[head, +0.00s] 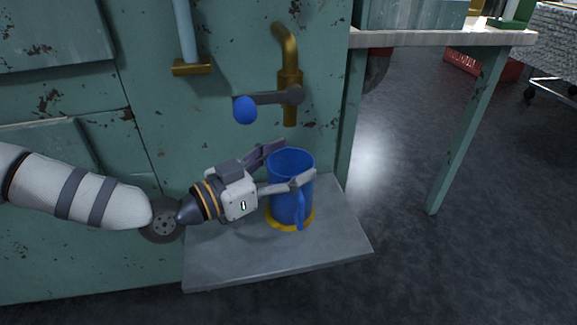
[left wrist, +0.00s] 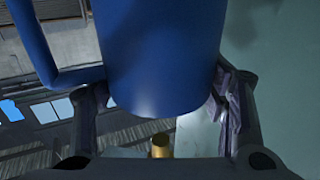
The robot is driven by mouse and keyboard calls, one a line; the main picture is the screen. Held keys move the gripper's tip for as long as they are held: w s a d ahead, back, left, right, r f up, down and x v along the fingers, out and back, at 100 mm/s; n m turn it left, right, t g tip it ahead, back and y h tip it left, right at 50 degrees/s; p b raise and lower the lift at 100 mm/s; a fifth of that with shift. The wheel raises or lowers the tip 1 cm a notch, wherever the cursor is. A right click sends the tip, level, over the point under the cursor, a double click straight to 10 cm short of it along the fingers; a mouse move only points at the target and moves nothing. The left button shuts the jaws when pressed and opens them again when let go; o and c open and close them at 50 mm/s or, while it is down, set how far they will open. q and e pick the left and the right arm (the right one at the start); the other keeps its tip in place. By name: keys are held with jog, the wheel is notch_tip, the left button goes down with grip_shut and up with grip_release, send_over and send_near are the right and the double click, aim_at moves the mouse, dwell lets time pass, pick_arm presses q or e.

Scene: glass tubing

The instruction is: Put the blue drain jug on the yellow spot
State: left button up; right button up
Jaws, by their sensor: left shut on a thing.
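The blue drain jug (head: 287,190) stands upright at the yellow spot (head: 272,223) on the grey shelf. The spot's yellow rim shows around the jug's base; I cannot tell whether the base touches it or hangs just above. My left gripper (head: 291,164) comes from the left and is shut on the jug's body, one finger on each side. The jug's handle points toward the front. In the left wrist view the jug (left wrist: 160,60) fills the middle between the fingers (left wrist: 165,105). My right gripper is not in view.
A brass tap (head: 289,85) with a blue-knobbed lever (head: 245,110) is above the jug. The grey shelf (head: 240,265) is bare in front and at the left. A bench (head: 440,38) with a green leg stands at the right.

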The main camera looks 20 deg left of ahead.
pick_arm(q)
jog(key=shift+f, duration=0.25)
jog(key=o, duration=1.6)
jog(key=shift+r, duration=0.25)
jog(key=p+v, duration=0.3)
jog(key=v, duration=0.9)
jog(key=shift+s+f, duration=0.1)
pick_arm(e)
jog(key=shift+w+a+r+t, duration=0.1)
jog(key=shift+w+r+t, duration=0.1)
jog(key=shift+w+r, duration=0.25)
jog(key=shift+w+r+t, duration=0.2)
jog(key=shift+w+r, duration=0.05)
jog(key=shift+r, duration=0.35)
